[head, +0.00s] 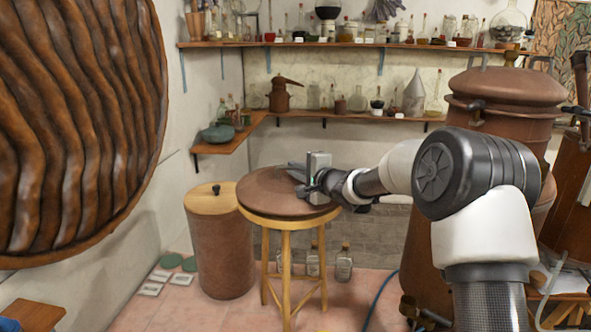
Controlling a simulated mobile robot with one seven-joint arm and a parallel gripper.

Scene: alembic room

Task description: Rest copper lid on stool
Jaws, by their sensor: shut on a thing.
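The copper lid (272,194) is a wide, brown, shallow dome. It lies level over the top of the wooden stool (286,223) and covers nearly all of its seat; from here it looks to touch the stool, but a small gap cannot be ruled out. The stool stands upright on light wooden legs. My gripper (303,183) reaches in from the right, over the lid's right part, and is shut on the lid. The fingertips and the exact spot they grip are partly hidden by the gripper body.
A copper drum with a wooden cover (213,199) stands close left of the stool. A large copper vessel (505,95) stands at the right, behind my arm. Glass bottles (343,265) stand on the floor behind the stool. Shelves (345,115) with glassware line the back wall.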

